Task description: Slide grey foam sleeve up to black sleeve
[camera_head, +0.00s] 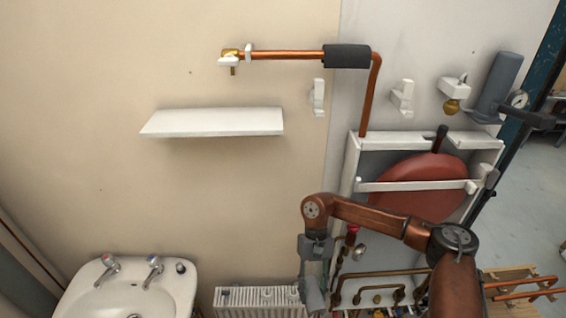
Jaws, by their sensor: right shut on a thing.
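The black sleeve (346,56) sits around the upper horizontal copper pipe (285,55), just left of its bend. My right gripper (313,268) hangs down at the lower middle, well below the black sleeve and apart from the upper pipe. It is shut on a grey piece, which I take to be the grey foam sleeve (313,292). The fingers and the sleeve's far side are hard to make out. Whether a pipe runs through this sleeve cannot be told. My left gripper is not in view.
A white shelf (212,121) is on the left wall. A red vessel (415,187) sits in a white frame behind my right arm. A basin (130,291), a radiator (262,300) and lower pipework (385,280) lie below. A grey cylinder (502,78) stands at upper right.

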